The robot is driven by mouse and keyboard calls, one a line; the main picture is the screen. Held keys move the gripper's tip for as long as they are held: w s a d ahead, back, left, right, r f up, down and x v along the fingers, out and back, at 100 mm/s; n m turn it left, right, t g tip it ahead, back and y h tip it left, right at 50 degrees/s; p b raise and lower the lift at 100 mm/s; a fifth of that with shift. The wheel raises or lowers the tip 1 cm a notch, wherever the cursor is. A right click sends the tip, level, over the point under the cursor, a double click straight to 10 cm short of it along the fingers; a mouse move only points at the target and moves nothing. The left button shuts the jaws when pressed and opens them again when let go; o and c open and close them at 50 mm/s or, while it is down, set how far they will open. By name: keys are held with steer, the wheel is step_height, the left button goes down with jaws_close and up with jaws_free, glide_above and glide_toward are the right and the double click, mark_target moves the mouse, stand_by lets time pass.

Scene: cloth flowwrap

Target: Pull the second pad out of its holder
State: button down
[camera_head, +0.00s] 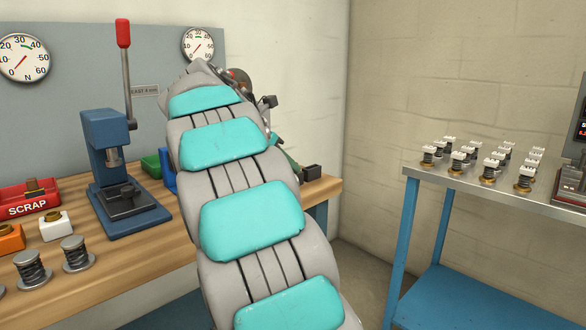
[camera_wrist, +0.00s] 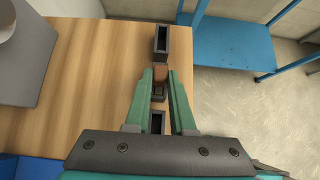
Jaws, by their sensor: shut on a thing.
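My gripper (camera_wrist: 160,76) points down at the wooden bench in the wrist view, its two green fingers shut on a small brown pad (camera_wrist: 159,73). A dark holder part (camera_wrist: 158,91) shows between the fingers, just below the pad in the picture. I cannot tell whether the pad is still seated in it. A dark, open-topped holder (camera_wrist: 161,40) stands beyond the fingertips, and another dark holder (camera_wrist: 156,122) shows nearer the gripper body. In the head view my arm hides most of the gripper; one dark holder (camera_head: 311,172) shows at the bench's right end.
The bench (camera_wrist: 85,65) ends just right of the holders. A blue press (camera_head: 120,170), red scrap bin (camera_head: 30,198) and spring parts (camera_head: 76,252) stand on the left. A blue-framed table (camera_head: 470,186) with several spring parts is at right, across a floor gap.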

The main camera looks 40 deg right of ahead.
steer(key=shift+r+p, duration=0.3)
steer(key=shift+r, duration=0.05)
stand_by(0.6)
steer(key=shift+r+p, duration=0.45)
steer(key=shift+r, duration=2.65)
